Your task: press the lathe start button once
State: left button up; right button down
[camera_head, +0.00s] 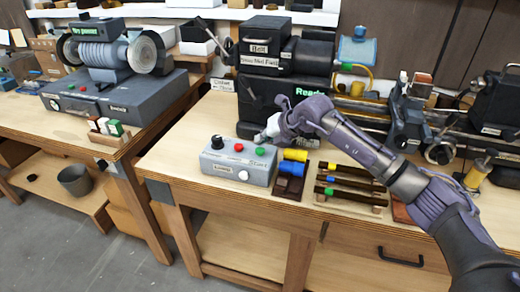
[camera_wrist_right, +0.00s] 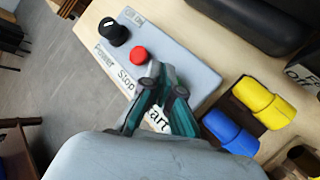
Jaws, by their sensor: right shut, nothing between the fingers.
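The grey control box (camera_head: 225,172) stands on the wooden bench near its front left. On its top are a black knob (camera_head: 217,142), a red button (camera_head: 238,147) and a green button (camera_head: 260,151). My right gripper (camera_head: 263,136) is shut and empty, just above and behind the green button in the head view. In the right wrist view the fingers (camera_wrist_right: 165,88) cover the spot by the partly hidden start label (camera_wrist_right: 158,118); the green button is hidden there. The red button (camera_wrist_right: 138,54) is clear beside the fingers. I cannot tell whether the fingertips touch the box. My left gripper is not in view.
A tray with yellow (camera_head: 295,155) and blue (camera_head: 291,168) cylinders sits right of the box. A rack of rods (camera_head: 350,190) lies farther right. The lathe (camera_head: 440,120) with a green "Ready" display (camera_head: 309,92) stands behind. Bench left of the box is clear.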

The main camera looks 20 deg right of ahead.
jog(key=shift+f, duration=0.1)
jog(key=shift+f+b, duration=0.35)
